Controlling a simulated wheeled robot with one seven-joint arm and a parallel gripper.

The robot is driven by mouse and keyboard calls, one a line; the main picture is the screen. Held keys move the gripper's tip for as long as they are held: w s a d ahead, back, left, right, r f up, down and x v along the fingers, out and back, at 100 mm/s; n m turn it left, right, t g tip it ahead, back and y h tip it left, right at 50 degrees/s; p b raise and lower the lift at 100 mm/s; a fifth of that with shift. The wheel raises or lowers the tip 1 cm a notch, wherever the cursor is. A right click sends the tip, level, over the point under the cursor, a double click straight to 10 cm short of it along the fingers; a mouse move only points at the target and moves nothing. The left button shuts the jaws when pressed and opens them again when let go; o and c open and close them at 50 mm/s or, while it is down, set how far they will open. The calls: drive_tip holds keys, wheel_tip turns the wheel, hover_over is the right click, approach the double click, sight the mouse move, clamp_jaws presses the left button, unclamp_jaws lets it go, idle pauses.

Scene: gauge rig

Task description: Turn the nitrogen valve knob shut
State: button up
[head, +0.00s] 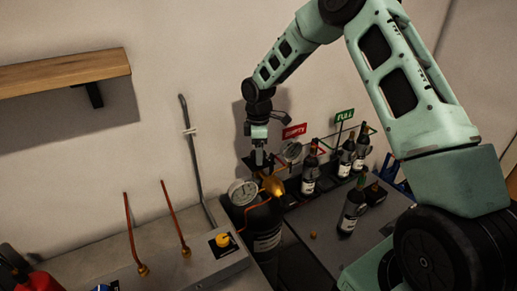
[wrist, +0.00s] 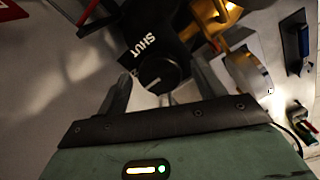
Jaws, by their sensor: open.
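A dark cylinder (head: 263,222) stands at the counter, with a round gauge (head: 242,191) and a brass valve body (head: 273,184) at its top. In the wrist view a round black knob (wrist: 164,74) with a white mark sits beside a black part lettered SHUT (wrist: 143,46). My gripper (head: 262,160) is open just above the cylinder's top. In the wrist view its two fingers stand on either side of the knob; I cannot tell whether they touch it. Brass also shows in the wrist view (wrist: 232,42). In the head view the knob is hidden by my gripper.
Several dark bottles (head: 309,180) stand on the right, near a red EMPTY sign (head: 294,131) and a green FULL sign (head: 345,115). A box with a yellow knob (head: 223,240) and copper pipes (head: 175,220) are at the left. A wooden shelf (head: 65,72) juts from the wall.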

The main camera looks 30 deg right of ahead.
drive_tip(key=c, duration=1)
drive_tip(key=shift+m, duration=0.4)
drive_tip(key=m+b, duration=0.2)
drive_tip(key=m, duration=0.1)
drive_tip(key=shift+w+m+b, duration=0.1)
drive_tip(key=shift+m+b, duration=0.2)
drive_tip(key=shift+b, duration=0.05)
drive_tip(key=m+b, duration=0.2)
drive_tip(key=m, duration=0.2)
drive_tip(key=shift+m, duration=0.3)
drive_tip(key=m+b, duration=0.1)
drive_tip(key=m, duration=0.3)
drive_tip(key=shift+a, duration=0.1)
drive_tip(key=shift+r+m+b, duration=0.15)
drive_tip(key=shift+m+b, duration=0.15)
drive_tip(key=shift+m, duration=2.2)
